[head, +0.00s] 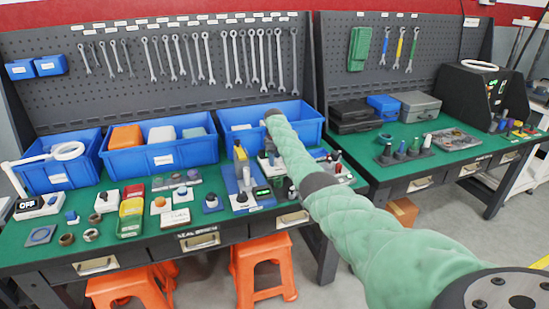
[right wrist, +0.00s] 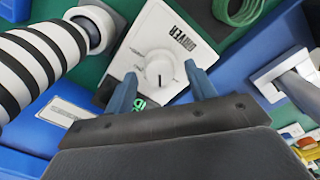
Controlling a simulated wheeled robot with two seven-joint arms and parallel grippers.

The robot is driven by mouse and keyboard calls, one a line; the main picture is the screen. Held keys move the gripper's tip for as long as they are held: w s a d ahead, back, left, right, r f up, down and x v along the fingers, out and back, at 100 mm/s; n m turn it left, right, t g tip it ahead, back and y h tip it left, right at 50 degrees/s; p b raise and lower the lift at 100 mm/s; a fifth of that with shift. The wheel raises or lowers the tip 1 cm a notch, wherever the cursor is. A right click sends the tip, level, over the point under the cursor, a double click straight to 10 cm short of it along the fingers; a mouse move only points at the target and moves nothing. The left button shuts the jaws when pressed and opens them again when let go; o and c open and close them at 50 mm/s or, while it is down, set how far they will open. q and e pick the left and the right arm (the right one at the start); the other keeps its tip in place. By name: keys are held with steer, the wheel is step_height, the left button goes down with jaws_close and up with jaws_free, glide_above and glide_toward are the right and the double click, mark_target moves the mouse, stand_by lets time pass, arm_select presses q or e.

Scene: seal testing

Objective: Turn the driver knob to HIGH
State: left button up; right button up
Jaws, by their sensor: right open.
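In the right wrist view the driver unit is a white plate (right wrist: 141,43) with a dark DRIVER label, seen upside down. Its round white knob (right wrist: 159,68) carries a short dark pointer line; I cannot read the setting marks. My right gripper (right wrist: 161,74) is open, with one blue finger on each side of the knob. I cannot tell whether the fingers touch it. In the head view my green-sleeved right arm reaches over the left bench, and its wrist hides most of the gripper and the driver unit. My left gripper is not in view.
A black-and-white striped cylinder (right wrist: 40,62) stands close left of the right gripper, and a green coil (right wrist: 238,8) lies beyond. Blue bins (head: 152,154) line the back of the green bench (head: 85,258).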

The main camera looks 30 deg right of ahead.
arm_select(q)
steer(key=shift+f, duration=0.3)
arm_select(e)
steer(key=shift+f, duration=0.3)
steer(key=c, duration=1)
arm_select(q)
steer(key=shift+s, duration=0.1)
arm_select(e)
steer(key=shift+o, duration=0.2)
